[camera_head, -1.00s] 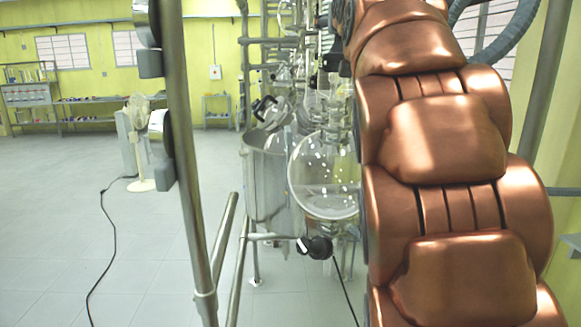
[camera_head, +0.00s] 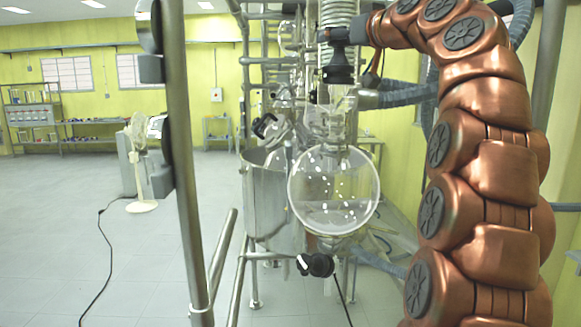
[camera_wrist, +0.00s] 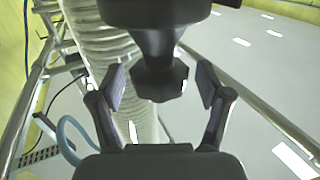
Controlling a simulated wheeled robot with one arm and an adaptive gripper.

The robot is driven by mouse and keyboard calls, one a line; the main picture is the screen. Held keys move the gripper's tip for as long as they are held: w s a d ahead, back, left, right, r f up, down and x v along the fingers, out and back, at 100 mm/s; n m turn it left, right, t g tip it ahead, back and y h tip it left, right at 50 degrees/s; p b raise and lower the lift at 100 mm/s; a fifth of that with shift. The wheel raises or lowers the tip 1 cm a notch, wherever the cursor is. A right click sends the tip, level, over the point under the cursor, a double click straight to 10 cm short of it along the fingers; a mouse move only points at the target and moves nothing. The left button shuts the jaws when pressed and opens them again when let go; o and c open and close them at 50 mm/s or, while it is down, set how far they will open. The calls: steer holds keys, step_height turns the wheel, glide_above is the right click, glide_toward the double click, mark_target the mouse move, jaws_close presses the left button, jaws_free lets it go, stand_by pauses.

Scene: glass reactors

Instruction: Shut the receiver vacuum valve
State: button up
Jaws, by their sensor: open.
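A black faceted knob (camera_wrist: 159,82) on a black stem shows in the wrist view, and I take it for the receiver vacuum valve's handle. My gripper (camera_wrist: 161,87) is open, with one finger on each side of the knob and visible gaps between; it appears not to be touching it. In the head view my gripper (camera_head: 338,36) is small and dark at the end of the copper arm, beside the upper glass column. A black fitting (camera_head: 337,70) sits just below it. Whether the valve is open or shut cannot be told.
The round glass receiver flask (camera_head: 333,190) hangs below, with another black knob (camera_head: 316,265) under it. A steel vessel (camera_head: 268,200) stands to its left. A coiled glass column (camera_wrist: 120,60) runs close by the gripper. Metal frame posts (camera_head: 185,190) stand at the left.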

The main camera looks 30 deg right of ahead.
steer(key=n+y+p, duration=0.1)
steer(key=y, duration=0.1)
steer(key=shift+d+r+n+y+p, duration=0.15)
steer(key=shift+r+n+y+p, duration=0.05)
steer(key=shift+n+y+p, duration=0.2)
steer(key=n+g+y+p, duration=0.1)
steer(key=n+y+p, duration=0.1)
steer(key=y+p, duration=0.1)
steer(key=shift+f+n+g+y+p, duration=0.1)
steer(key=shift+n+g+y+p, duration=0.7)
steer(key=shift+y+p, duration=0.65)
steer(key=shift+f, duration=0.15)
steer(key=b+v, duration=0.1)
steer(key=v, duration=0.6)
steer(key=shift+s, duration=0.25)
steer(key=shift+f+h, duration=0.1)
steer(key=shift+h, duration=0.25)
